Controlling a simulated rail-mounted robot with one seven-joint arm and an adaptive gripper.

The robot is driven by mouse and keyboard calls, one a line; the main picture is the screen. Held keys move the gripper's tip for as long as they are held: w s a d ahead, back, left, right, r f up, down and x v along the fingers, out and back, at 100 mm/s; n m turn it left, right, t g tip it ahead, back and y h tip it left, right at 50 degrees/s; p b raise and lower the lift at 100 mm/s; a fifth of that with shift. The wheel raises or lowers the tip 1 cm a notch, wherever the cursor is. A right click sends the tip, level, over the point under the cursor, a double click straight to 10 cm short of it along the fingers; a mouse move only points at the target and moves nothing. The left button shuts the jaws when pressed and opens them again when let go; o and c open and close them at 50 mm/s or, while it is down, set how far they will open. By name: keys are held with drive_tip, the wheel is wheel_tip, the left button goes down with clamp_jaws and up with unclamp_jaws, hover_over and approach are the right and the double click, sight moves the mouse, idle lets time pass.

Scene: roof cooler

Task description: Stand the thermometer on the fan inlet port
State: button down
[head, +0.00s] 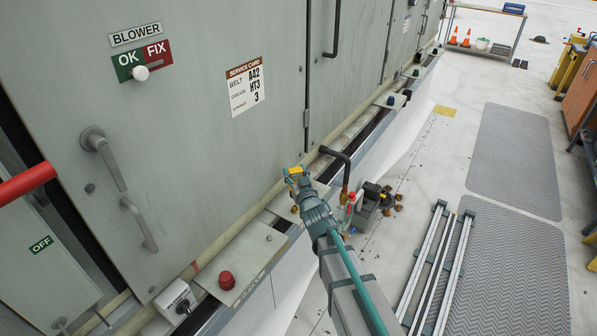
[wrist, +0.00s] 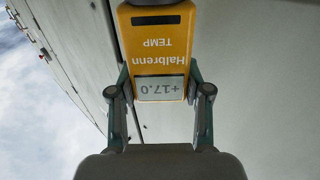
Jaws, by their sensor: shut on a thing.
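The thermometer is a yellow-orange device marked "Halbrenn TEMP" with a display reading +17.0. It fills the upper middle of the wrist view (wrist: 158,48), upside down in that picture, and is small and partly covered in the head view (head: 294,171). My gripper (wrist: 159,80) is shut on it, with one finger on each side. In the head view my gripper (head: 299,178) is in front of the grey cabinet wall, near the ledge at its foot. I cannot tell which fitting is the fan inlet port.
The grey cabinet (head: 200,150) fills the left side. Its ledge carries a red knob (head: 226,279) and dark knobs (head: 390,101). A black bent pipe (head: 340,157) and a small dark machine (head: 372,197) stand close right of my gripper. Metal rails (head: 437,265) lie on the floor.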

drive_tip(key=shift+s+a+f, duration=0.15)
drive_tip(key=shift+s+f, duration=0.05)
drive_tip(key=shift+f+b, duration=0.8)
drive_tip(key=shift+b, duration=0.05)
drive_tip(key=shift+f+b, duration=0.85)
drive_tip(key=shift+f, duration=0.15)
drive_tip(key=shift+f, duration=0.15)
drive_tip(key=shift+f+b, duration=0.35)
drive_tip(key=shift+b, duration=0.1)
drive_tip(key=shift+f+b, duration=1)
drive_tip(key=shift+f, duration=0.2)
drive_tip(key=shift+c, duration=2.1)
unclamp_jaws()
